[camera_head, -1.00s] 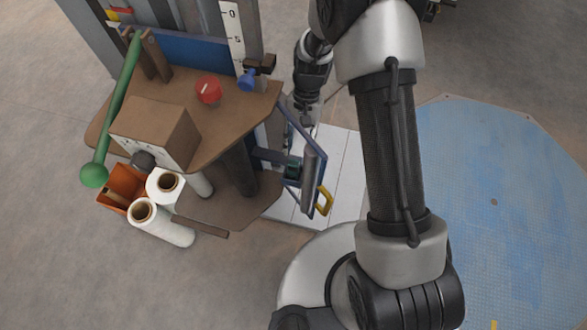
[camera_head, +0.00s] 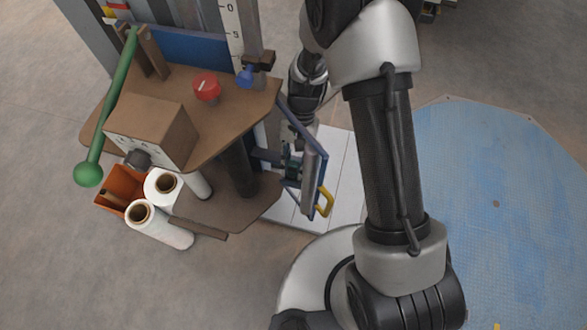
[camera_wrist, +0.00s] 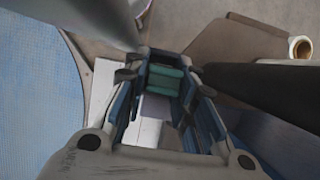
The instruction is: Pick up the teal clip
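The teal clip (camera_wrist: 163,80) shows in the wrist view, beyond and between the two fingers of my gripper (camera_wrist: 164,72). In the head view, a small part of the teal clip (camera_head: 292,166) shows beside the blue frame at the machine's right side, partly hidden. My gripper looks open, with a finger on either side of the clip in the picture. I cannot tell whether the fingers touch it. In the head view my gripper is mostly hidden behind my arm and the frame.
The blue frame (camera_head: 318,162) with a yellow handle (camera_head: 324,203) stands close to my gripper. The brown machine table (camera_head: 225,120) carries a red knob (camera_head: 206,86) and a blue knob (camera_head: 245,76). White boards (camera_head: 345,180) lie below.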

